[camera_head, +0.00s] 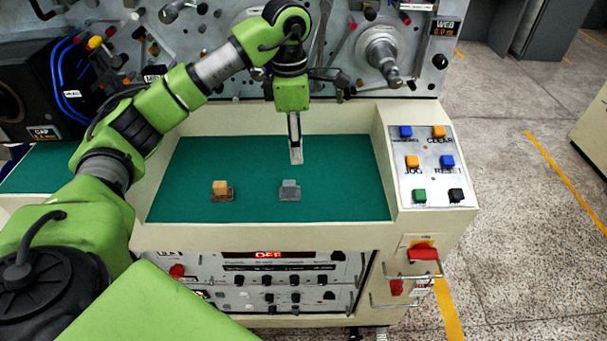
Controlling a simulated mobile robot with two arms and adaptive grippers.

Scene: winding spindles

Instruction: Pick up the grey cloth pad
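The grey cloth pad (290,189) is a small grey block shape on a flat darker base. Nothing shows held at the fingertips. My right gripper is not in view.
An orange-tan pad (221,189) on a similar base sits left of the grey one. A button panel (430,165) stands right of the green surface. Spindles and rollers (383,52) project from the machine behind. The green surface around the pads is clear.

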